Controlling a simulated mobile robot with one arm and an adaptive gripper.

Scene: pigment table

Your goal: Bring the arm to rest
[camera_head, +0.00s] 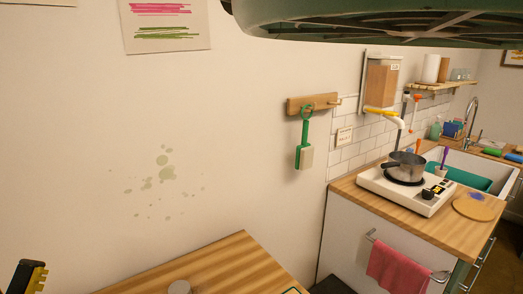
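A black and yellow piece (28,277) shows at the lower left corner, beside the near wooden table. It looks like part of my gripper, cut off by the picture's edge. Only this one piece is visible, so I cannot tell whether the gripper is open or shut, or whether it holds anything. The rest of my arm is not clearly in view.
A wooden table (215,265) with a small grey round object (180,287) fills the bottom. A large green fixture (380,22) hangs across the top. At right, a counter (440,228) bears a stove (378,187) with a pot (405,163). A green-handled brush (304,150) hangs on the wall.

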